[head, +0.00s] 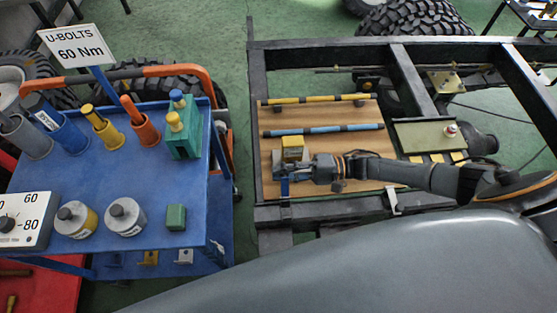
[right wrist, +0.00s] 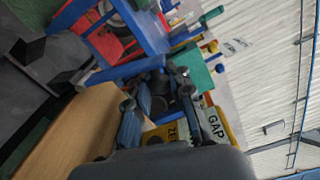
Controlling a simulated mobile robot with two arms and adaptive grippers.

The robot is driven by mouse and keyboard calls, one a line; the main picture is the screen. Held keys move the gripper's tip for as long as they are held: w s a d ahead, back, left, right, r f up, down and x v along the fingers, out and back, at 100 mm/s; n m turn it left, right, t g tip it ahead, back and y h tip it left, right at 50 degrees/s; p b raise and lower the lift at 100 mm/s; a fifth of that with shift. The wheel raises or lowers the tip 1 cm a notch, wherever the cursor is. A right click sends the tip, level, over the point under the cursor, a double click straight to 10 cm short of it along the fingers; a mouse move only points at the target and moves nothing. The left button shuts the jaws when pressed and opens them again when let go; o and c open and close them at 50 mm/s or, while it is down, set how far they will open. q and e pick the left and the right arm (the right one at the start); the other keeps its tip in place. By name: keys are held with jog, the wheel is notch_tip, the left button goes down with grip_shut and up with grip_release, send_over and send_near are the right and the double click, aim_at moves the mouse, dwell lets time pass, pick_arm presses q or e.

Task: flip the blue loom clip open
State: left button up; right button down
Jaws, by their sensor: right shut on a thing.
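The blue loom clip (head: 284,186) is at the lower left of the wooden board (head: 350,115), inside the dark chassis frame. My right gripper (head: 296,175) reaches it from the right, low over the board, with its fingertips shut on the clip. Part of the clip is hidden by the fingers, and I cannot tell the lid's angle. In the right wrist view, the gripper (right wrist: 158,92) points at a blue bar (right wrist: 122,69) that looks like the clip. My left gripper is not in view.
A yellow block (head: 292,149) stands just behind the clip. A yellow rod (head: 315,99) and a blue rod (head: 325,130) lie across the board. Dark frame rails (head: 415,80) surround it. A blue cart (head: 150,190) with tools and canisters stands to the left.

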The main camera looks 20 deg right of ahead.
jog(key=shift+w+d, duration=0.1)
jog(key=shift+d, duration=0.15)
jog(key=c, duration=1.2)
grip_release()
jog(key=shift+d, duration=0.1)
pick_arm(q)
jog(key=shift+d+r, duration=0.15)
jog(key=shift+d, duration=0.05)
pick_arm(e)
jog(key=v, duration=1.2)
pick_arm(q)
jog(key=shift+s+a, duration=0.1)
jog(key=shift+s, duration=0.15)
pick_arm(e)
jog(key=shift+r, duration=0.1)
